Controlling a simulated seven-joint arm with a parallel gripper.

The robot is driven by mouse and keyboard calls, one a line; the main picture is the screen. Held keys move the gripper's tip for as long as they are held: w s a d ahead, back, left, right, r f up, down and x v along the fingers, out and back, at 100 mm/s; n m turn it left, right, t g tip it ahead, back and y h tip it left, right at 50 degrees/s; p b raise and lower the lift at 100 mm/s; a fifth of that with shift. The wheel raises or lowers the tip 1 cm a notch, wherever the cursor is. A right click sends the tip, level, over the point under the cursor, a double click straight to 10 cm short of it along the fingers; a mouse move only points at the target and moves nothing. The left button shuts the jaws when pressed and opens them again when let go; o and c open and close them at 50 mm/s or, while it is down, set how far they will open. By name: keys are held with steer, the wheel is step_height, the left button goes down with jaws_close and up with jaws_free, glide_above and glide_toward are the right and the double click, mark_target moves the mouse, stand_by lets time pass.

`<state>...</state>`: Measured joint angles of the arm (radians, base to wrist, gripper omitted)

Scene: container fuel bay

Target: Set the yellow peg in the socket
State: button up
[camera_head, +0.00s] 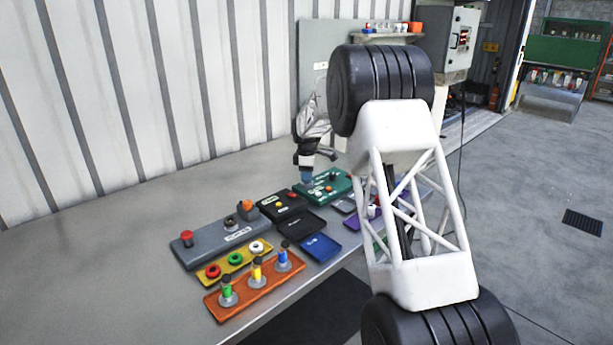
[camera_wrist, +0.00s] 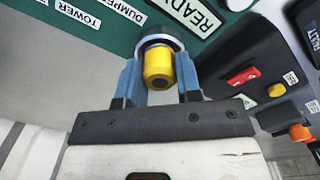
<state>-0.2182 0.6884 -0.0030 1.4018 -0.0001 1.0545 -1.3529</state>
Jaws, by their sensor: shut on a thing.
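My gripper (camera_head: 306,181) is above the bench at the left edge of the green panel. In the wrist view its blue fingers (camera_wrist: 158,82) are closed on both sides of a yellow cylinder, the yellow peg (camera_wrist: 158,62), whose end with a dark spot faces the camera. A grey-and-black ring shows just beyond the peg, against the green panel (camera_wrist: 110,35). I cannot tell whether this ring is part of the peg or a socket rim, or whether they touch. The held peg is not clear in the head view.
An orange rack (camera_head: 241,302) at the front holds green, yellow and blue posts with dark tops. A yellow tray (camera_head: 213,281) holds rings. A grey panel (camera_head: 200,252), a black panel (camera_head: 268,209) and a blue tray (camera_head: 320,247) stand close by. Bare bench lies at left.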

steer(key=shift+f, duration=0.15)
stand_by(0.4)
steer(key=o, duration=1.4)
steer(key=shift+r, duration=3.95)
